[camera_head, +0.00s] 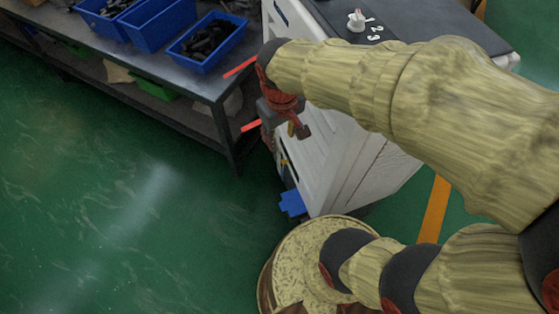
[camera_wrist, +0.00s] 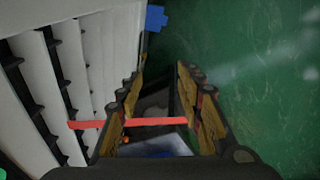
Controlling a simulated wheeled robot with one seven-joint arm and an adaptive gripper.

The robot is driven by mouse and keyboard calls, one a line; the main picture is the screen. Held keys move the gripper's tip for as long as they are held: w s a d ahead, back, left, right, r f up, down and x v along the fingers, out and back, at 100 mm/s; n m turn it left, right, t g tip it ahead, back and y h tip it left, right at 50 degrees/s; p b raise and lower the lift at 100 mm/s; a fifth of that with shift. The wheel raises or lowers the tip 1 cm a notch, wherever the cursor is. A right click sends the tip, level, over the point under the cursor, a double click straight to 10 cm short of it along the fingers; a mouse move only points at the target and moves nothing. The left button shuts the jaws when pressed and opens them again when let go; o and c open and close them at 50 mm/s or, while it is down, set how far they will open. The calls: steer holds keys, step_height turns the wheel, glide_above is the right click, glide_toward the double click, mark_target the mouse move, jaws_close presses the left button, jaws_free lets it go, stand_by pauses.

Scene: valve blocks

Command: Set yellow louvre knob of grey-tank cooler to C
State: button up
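The white cooler (camera_head: 335,150) stands beyond my arm, its louvred side facing left. The louvres (camera_wrist: 65,70) fill the left of the wrist view. My gripper (camera_head: 297,130) is beside that side; in the wrist view its fingers (camera_wrist: 160,80) are apart. A red rod (camera_wrist: 90,124) runs from the louvres across the gap between the fingers; I cannot tell if it touches them. I cannot make out the yellow louvre knob, its letters or a grey tank for certain. A blue tab (camera_head: 292,203) sticks out low on the cooler; it also shows in the wrist view (camera_wrist: 156,18).
A white knob (camera_head: 356,20) with numbers sits on the cooler's dark top. A workbench (camera_head: 205,85) with blue bins (camera_head: 208,42) stands close on the left, two red rods (camera_head: 241,67) between it and the cooler. The green floor (camera_head: 110,220) at lower left is clear.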

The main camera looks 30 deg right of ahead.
steer(key=w+d+f+n+g+h+b, duration=0.15)
steer(key=w+f, duration=0.25)
steer(key=f, duration=0.5)
steer(key=w+d+f+n+g+b, duration=0.15)
steer(key=w+f, duration=0.25)
steer(key=f, duration=0.5)
steer(key=n+h+b, duration=0.2)
steer(key=n+b, duration=0.1)
steer(key=n, duration=0.9)
glide_toward(282, 161)
steer(key=f, duration=0.2)
steer(key=b+x, duration=0.1)
steer(key=x, duration=0.4)
steer(key=b+x, duration=0.1)
steer(key=x, duration=0.1)
steer(key=shift+s+d+b, duration=0.25)
steer(key=shift+d+b, duration=0.05)
steer(key=shift+d, duration=0.05)
steer(key=shift+c, duration=0.9)
steer(key=c, duration=0.8)
steer(key=shift+t, duration=0.3)
